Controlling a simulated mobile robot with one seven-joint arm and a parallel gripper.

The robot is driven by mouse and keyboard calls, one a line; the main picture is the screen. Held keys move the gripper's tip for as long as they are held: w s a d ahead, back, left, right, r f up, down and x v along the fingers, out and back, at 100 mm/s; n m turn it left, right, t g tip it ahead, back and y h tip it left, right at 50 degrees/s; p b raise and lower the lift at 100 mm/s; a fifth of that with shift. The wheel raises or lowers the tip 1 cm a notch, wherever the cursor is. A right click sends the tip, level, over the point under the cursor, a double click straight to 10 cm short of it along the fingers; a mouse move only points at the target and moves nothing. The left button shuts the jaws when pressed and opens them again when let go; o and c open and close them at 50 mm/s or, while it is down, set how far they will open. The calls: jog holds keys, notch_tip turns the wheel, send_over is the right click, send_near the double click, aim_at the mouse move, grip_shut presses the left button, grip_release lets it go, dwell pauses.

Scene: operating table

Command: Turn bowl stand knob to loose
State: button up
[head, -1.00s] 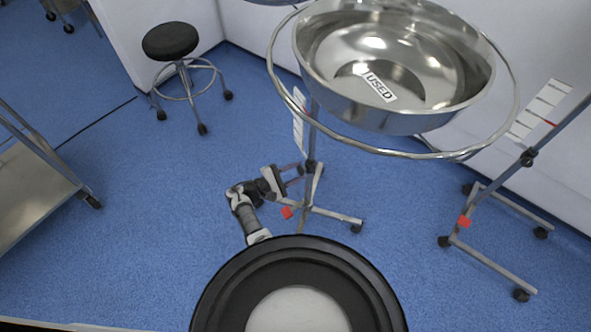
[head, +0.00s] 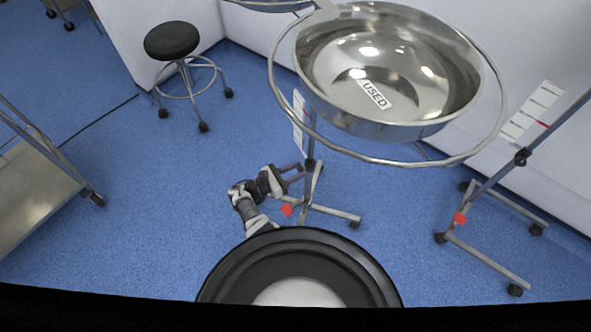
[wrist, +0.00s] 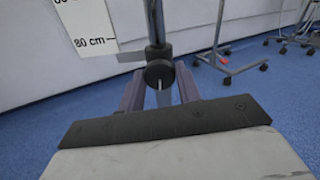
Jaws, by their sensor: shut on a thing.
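The bowl stand (head: 310,140) is a metal pole on a wheeled base, with a ring and a steel bowl (head: 385,75) labelled USED at its top. Its round black knob (wrist: 159,73) sits on the pole in the wrist view, facing the camera. My gripper (wrist: 159,88) has its two purple-grey fingers on either side of the knob and is shut on it. In the head view my gripper (head: 298,172) reaches the pole low down from the left. The fingers partly hide the knob's sides, and its loose or tight setting cannot be read.
A height scale card (wrist: 88,22) hangs left of the pole. A second stand (head: 480,190) is at the right, near the wall. A black stool (head: 172,40) stands at the back left and a metal cart (head: 40,190) at the left. Blue floor is clear between them.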

jog(key=shift+n, duration=0.7)
jog(key=o, duration=1)
jog(key=shift+c, duration=0.2)
jog(key=b+v, duration=0.1)
jog(key=v, duration=1.2)
jog(key=shift+s+a+b, duration=0.2)
jog(key=shift+a+b, duration=0.15)
jog(key=shift+r, duration=0.1)
